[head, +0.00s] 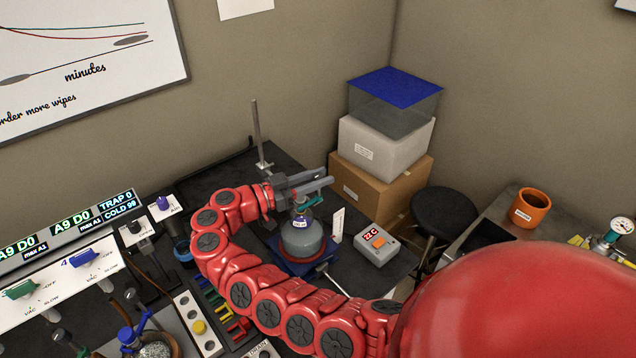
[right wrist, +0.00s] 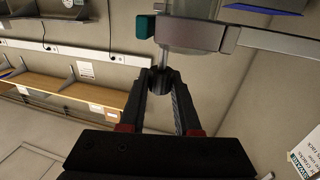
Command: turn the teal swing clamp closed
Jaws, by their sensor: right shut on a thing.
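The teal swing clamp shows in the head view as a small teal piece (head: 309,202) just under my right gripper, above a grey round flask (head: 301,239). In the right wrist view its teal end (right wrist: 145,27) is at the top, beside a pale grey body and metal bar. My right gripper (head: 326,179) reaches in from the left over the flask. In the right wrist view its fingers (right wrist: 164,82) close together around the dark end of a thin stem below the clamp body. The fingers partly hide the clamp in the head view. My left gripper is not in view.
The flask sits on a blue stand (head: 288,266) with a red ring. A vertical rod (head: 257,133) rises behind. Stacked boxes (head: 385,145) stand at the back right. A valve panel (head: 60,280) fills the left.

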